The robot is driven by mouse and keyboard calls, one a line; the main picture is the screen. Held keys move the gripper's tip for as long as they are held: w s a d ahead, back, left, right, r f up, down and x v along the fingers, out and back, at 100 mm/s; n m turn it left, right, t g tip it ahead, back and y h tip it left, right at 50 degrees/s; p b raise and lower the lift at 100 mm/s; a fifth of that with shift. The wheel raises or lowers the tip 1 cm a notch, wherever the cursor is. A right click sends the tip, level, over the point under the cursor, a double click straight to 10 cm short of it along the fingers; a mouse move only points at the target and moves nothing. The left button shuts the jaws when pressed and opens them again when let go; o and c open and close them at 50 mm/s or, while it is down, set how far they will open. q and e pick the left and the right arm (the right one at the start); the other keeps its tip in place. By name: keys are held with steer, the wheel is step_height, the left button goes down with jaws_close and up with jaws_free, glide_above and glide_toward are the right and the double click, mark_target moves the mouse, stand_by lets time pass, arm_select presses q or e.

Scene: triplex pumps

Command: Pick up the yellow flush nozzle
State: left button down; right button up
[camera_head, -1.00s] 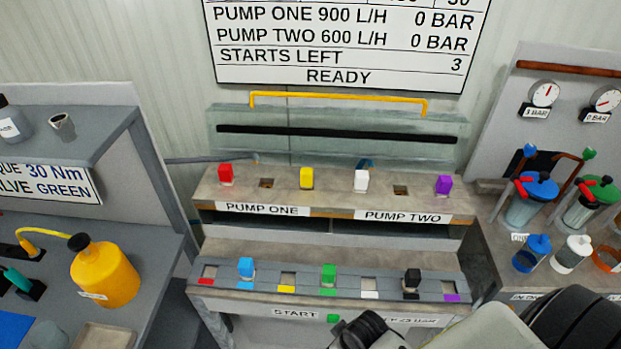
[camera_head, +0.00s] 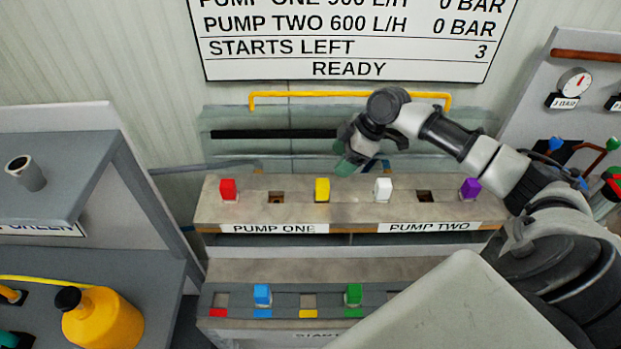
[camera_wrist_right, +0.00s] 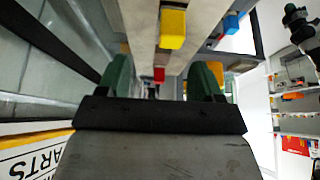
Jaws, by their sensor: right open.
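A short yellow piece (camera_head: 12,296) in a dark holder at the far left edge of the head view may be the flush nozzle; it is cut off and I cannot be sure. A yellow block (camera_head: 322,189) stands upright on the upper pump shelf, above the PUMP ONE label. It also shows near the top of the right wrist view (camera_wrist_right: 173,28). My right gripper (camera_head: 351,160) is open, with green fingers, behind the shelf between the yellow and white blocks. In the right wrist view no object touches the fingers (camera_wrist_right: 163,80). My left gripper is not in view.
Red (camera_head: 228,190), white (camera_head: 383,189) and purple (camera_head: 470,188) blocks stand on the same shelf. A yellow rail (camera_head: 300,94) runs behind it. A grey cup (camera_head: 27,173) sits on the left ledge.

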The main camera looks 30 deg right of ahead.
mark_target(324, 183)
steer(key=a+f, duration=0.1)
steer(key=s+a+f+p, duration=0.1)
steer(key=f, duration=0.1)
steer(key=shift+a, duration=0.1)
steer(key=shift+w+a+f, duration=0.15)
steer(key=shift+w+f, duration=0.1)
steer(key=p+x, duration=0.2)
steer(key=x, duration=0.2)
steer(key=shift+w+a+f, duration=0.15)
steer(key=shift+a+f, duration=0.05)
steer(key=shift+f, duration=0.25)
steer(key=shift+c, duration=0.7)
steer(key=c, duration=0.5)
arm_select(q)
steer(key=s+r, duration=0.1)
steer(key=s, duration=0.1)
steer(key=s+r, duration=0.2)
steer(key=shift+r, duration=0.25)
arm_select(e)
steer(key=c, duration=0.4)
